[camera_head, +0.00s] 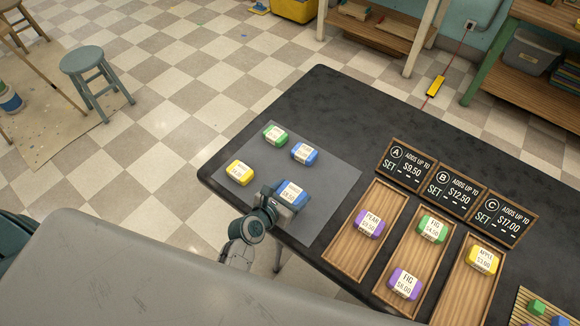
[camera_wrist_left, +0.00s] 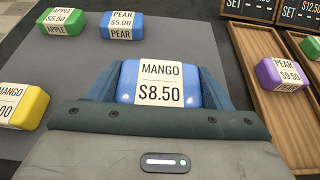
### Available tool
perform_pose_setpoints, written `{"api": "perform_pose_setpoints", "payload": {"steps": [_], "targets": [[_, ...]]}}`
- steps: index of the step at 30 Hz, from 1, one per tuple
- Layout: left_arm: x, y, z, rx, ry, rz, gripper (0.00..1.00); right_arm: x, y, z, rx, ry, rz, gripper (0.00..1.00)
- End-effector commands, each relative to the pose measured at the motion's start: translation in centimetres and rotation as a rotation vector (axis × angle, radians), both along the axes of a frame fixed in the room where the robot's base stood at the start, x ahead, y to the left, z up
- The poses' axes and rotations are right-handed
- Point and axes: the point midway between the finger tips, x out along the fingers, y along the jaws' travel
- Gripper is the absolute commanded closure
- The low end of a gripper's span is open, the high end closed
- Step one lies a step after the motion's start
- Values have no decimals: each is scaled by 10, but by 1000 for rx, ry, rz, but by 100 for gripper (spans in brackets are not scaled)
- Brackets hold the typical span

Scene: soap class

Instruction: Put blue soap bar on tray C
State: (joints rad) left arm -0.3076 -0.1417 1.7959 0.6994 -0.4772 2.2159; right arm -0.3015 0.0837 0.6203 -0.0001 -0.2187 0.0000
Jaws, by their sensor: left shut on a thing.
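A blue soap bar (camera_head: 291,191) labelled mango $8.50 is on the grey mat (camera_head: 325,193). My left gripper (camera_head: 286,194) is shut on it, with a finger on each side. In the left wrist view the same bar (camera_wrist_left: 160,84) sits between the two fingers. Another blue soap bar (camera_head: 304,153), labelled pear $5.00 in the left wrist view (camera_wrist_left: 121,27), lies farther back on the mat. Tray C (camera_head: 462,291) is the right wooden tray, under the C sign (camera_head: 498,219), with a yellow apple bar (camera_head: 483,259) near its far end. My right gripper is not in view.
A green bar (camera_head: 275,135) and a yellow bar (camera_head: 239,173) also lie on the mat. Tray A (camera_head: 346,253) holds a purple pear bar (camera_head: 368,223). Tray B (camera_head: 413,249) holds a green fig bar (camera_head: 432,229) and a purple fig bar (camera_head: 404,284). The near part of tray C is bare.

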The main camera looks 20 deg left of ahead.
Motion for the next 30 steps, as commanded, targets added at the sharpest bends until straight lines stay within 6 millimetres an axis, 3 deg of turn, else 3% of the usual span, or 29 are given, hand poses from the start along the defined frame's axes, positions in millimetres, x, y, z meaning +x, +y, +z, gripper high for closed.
{"api": "perform_pose_setpoints", "payload": {"steps": [3, 12, 16, 22, 30], "targets": [[35, 9, -7, 5, -8, -2, 53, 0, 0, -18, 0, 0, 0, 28], [109, 29, -16, 3, -7, 0, 53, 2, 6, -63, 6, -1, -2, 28], [124, 33, -15, 2, -4, -1, 53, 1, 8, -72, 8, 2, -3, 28], [130, 34, -15, 1, -1, 0, 53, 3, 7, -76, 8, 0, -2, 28], [129, 34, -39, 0, -3, 0, 53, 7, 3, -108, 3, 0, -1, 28]]}}
